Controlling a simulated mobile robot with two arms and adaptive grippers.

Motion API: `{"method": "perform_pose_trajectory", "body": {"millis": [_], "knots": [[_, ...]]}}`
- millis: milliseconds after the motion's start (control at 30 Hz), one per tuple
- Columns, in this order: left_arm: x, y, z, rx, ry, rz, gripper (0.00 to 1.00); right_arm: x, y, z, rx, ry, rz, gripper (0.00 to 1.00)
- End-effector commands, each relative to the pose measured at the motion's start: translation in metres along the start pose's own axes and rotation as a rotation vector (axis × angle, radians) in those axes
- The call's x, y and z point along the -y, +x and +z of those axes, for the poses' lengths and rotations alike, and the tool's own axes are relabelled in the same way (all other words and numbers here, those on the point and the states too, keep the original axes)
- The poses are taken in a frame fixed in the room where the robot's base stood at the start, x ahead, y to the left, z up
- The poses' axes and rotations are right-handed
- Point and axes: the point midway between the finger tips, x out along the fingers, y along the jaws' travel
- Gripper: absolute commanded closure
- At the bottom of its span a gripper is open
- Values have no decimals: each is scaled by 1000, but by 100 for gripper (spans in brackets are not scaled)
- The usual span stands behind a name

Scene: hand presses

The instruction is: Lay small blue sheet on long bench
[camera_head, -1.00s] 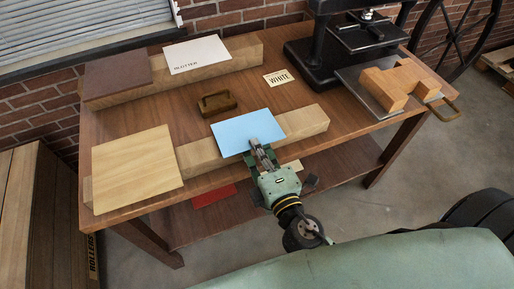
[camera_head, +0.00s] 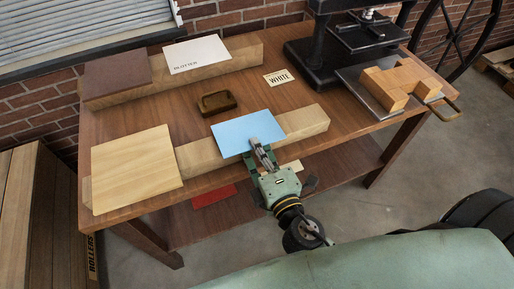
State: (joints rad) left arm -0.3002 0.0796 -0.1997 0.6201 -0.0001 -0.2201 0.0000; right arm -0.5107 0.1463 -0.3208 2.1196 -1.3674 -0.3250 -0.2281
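The small blue sheet (camera_head: 247,131) lies over the top of a long pale wooden block (camera_head: 304,122) near the table's front edge. My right gripper (camera_head: 264,153) is at the sheet's near edge, its fingers close together there. Whether the fingers still pinch the sheet is too small to tell. No object labelled as the long bench shows; the wooden block under the sheet is long and low. My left gripper is not in view.
A pale board (camera_head: 136,168) lies on the left end of the block. A wooden tray (camera_head: 217,102), a "WHITE" card (camera_head: 279,77), a blotter sheet (camera_head: 197,54) and a brown sheet (camera_head: 117,80) are behind. A black press (camera_head: 318,66) stands at back right.

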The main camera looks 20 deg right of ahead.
Motion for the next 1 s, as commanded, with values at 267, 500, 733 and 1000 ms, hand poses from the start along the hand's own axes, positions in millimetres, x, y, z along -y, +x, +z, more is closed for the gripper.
{"method": "perform_pose_trajectory", "body": {"millis": [267, 500, 733, 1000], "knots": [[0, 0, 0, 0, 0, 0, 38, 8, -2, 0, 0, -1, -15, 73], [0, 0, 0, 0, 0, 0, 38, 4, 0, 0, 1, -3, -7, 73], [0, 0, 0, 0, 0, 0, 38, 1, 1, 1, 2, -4, -2, 73], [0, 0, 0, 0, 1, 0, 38, 0, 1, 2, 3, -4, 0, 57]]}}
